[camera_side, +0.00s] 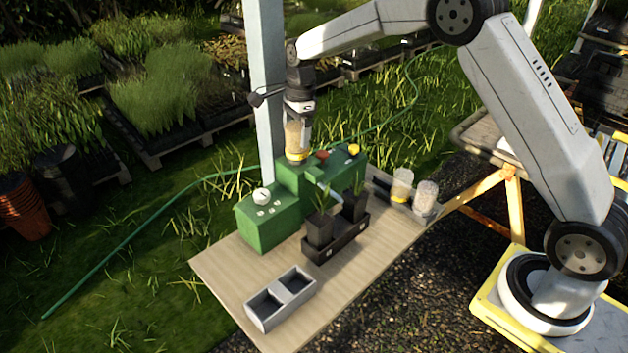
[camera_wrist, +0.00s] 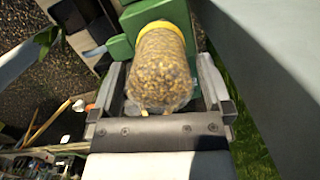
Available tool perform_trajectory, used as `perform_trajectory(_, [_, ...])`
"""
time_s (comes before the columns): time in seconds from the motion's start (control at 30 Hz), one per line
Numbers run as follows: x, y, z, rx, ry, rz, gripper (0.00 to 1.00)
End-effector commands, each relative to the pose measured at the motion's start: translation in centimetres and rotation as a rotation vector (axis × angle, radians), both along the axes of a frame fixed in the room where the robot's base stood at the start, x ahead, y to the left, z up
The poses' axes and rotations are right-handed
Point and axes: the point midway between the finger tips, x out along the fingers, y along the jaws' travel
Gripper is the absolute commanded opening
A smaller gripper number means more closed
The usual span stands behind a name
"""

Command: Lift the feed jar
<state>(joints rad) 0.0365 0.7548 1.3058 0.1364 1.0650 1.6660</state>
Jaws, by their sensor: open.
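The feed jar (camera_side: 296,143) is a clear jar full of brown grain, standing on top of the green machine (camera_side: 262,222) with its yellow collar (camera_side: 296,157) at the lower end. My gripper (camera_side: 299,118) points down from above, around the jar's upper part. In the wrist view the jar (camera_wrist: 162,60) lies between the two fingers of my gripper (camera_wrist: 162,85), with its yellow collar at the far end. The fingers are open, one on each side. A narrow gap shows beside the jar; I cannot tell whether either finger touches it.
Two other jars (camera_side: 402,183) (camera_side: 425,196) stand in a grey tray at the table's right end. A dark holder with black plant pots (camera_side: 333,238) stands before the machine. A grey two-compartment box (camera_side: 280,300) sits at the front. A pale post (camera_side: 266,90) rises just left of my gripper.

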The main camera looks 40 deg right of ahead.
Motion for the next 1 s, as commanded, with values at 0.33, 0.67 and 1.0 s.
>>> perform_trajectory(0.33, [0.03,0.16,-1.06,0.000,-0.002,0.001,1.00])
perform_trajectory(0.67, [0.03,0.14,-1.03,0.000,-0.002,0.001,0.97])
perform_trajectory(1.0, [0.06,0.13,-0.98,-0.001,-0.004,0.001,0.12])
